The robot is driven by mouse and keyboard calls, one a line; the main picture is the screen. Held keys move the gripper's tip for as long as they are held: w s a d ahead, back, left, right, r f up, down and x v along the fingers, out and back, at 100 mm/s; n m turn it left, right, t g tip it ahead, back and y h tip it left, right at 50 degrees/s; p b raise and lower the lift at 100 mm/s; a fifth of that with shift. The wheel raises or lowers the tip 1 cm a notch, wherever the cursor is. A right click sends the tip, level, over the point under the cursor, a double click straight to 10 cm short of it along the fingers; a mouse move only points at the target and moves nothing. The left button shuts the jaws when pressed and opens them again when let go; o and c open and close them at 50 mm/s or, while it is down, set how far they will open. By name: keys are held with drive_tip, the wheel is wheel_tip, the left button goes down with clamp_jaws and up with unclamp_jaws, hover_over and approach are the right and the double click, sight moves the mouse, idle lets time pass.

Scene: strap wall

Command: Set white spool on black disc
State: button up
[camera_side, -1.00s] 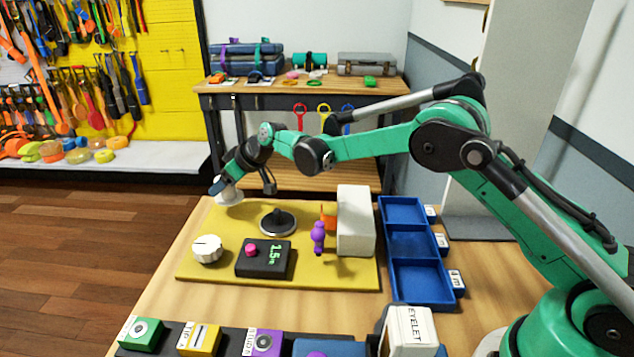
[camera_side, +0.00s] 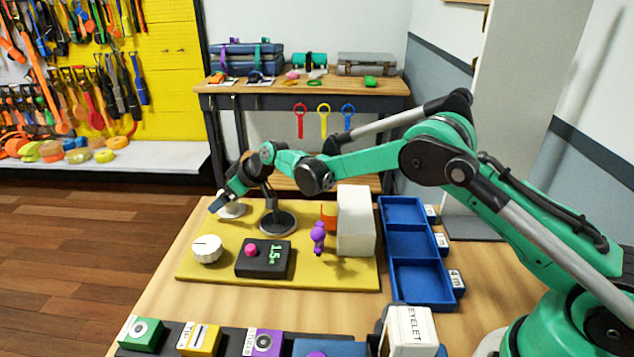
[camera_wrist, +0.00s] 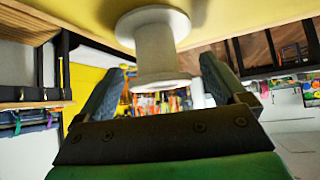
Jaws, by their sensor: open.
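The white spool (camera_side: 232,210) is at the far left corner of the yellow board, partly hidden by my gripper (camera_side: 218,203). In the wrist view, the spool (camera_wrist: 154,45) lies between the two fingers of my gripper (camera_wrist: 163,80), which are spread apart with gaps on both sides. Its wide flange is against or close to the yellow surface; contact is hard to tell. The black disc (camera_side: 284,228) is on the board, right of the spool, with nothing white on it.
The yellow board (camera_side: 215,273) also holds a white knob (camera_side: 207,249), a black timer box (camera_side: 262,260), a purple figure (camera_side: 318,237) and a white block (camera_side: 355,222). A blue tray (camera_side: 411,245) stands to the right. The board's front right is clear.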

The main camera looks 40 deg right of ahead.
drive_tip(key=shift+v, duration=2.75)
drive_tip(key=s+d+r+m+h, duration=0.1)
drive_tip(key=s+d+r, duration=0.1)
drive_tip(key=s+r, duration=0.45)
drive_tip(key=s+d+m+h, duration=0.1)
drive_tip(key=s+d+m, duration=0.1)
drive_tip(key=s, duration=0.8)
drive_tip(key=s+d+r+m+h, duration=0.1)
drive_tip(key=s+d+m, duration=0.1)
drive_tip(key=s, duration=0.7)
drive_tip(key=shift+s+d+g+h, duration=0.35)
drive_tip(key=shift+g+h, duration=0.05)
drive_tip(key=shift+o, duration=0.5)
drive_tip(key=shift+s+d+f, duration=0.1)
drive_tip(key=shift+s+f, duration=0.05)
drive_tip(key=shift+s, duration=0.2)
